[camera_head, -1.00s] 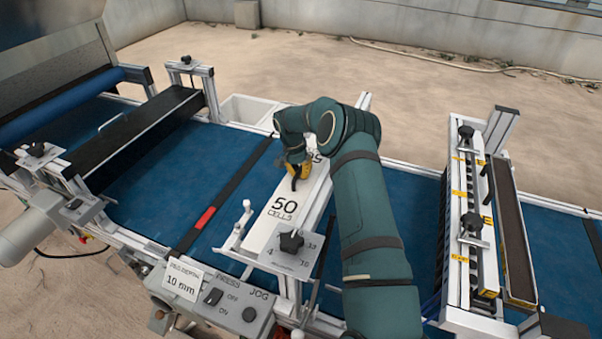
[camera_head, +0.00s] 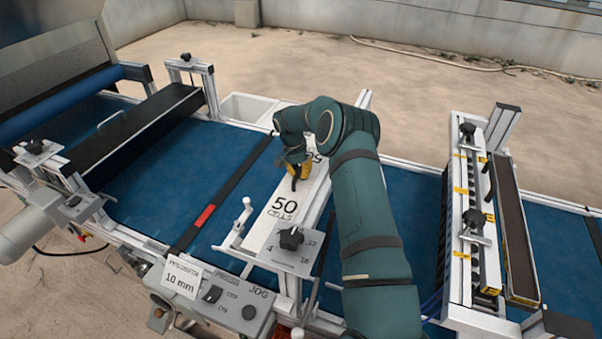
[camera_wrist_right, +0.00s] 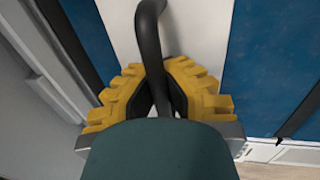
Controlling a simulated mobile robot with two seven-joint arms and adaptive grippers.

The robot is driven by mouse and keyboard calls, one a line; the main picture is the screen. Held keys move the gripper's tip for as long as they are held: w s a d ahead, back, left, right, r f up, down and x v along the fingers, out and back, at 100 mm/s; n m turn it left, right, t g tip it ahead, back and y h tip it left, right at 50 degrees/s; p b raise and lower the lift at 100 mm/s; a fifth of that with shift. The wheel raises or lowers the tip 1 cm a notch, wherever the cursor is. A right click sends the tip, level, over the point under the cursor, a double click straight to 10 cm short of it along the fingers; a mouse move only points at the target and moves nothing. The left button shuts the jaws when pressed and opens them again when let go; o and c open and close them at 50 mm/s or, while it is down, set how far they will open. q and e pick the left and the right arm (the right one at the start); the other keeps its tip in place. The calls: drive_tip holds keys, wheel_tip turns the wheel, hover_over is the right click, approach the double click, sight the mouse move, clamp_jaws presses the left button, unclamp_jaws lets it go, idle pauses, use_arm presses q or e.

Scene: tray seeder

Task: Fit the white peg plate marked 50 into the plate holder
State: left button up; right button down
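The white peg plate marked 50 (camera_head: 266,230) lies lengthwise across the blue belt, its near end beside a grey metal bracket with a black knob (camera_head: 291,238). This bracket appears to be part of the plate holder (camera_head: 302,262). My right gripper (camera_head: 297,174) is over the far part of the plate. In the right wrist view, its yellow fingers (camera_wrist_right: 160,98) close around the plate's curved black handle (camera_wrist_right: 150,35). The white plate (camera_wrist_right: 190,30) shows below. My arm hides part of the plate's right side, and I cannot tell whether it is fully seated. My left gripper is out of view.
A white upright lever (camera_head: 246,207) stands left of the plate's near end. A black bar with a red mark (camera_head: 204,217) crosses the belt to the left. A control box (camera_head: 225,300) sits in front. Another crossbar assembly (camera_head: 470,220) stands at right.

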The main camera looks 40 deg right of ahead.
drive_tip(key=shift+f, duration=0.2)
idle(0.3)
drive_tip(key=c, duration=1.1)
unclamp_jaws()
drive_tip(key=shift+o, duration=0.2)
drive_tip(key=shift+f, duration=0.1)
drive_tip(key=v, duration=1.2)
drive_tip(key=shift+s, duration=0.1)
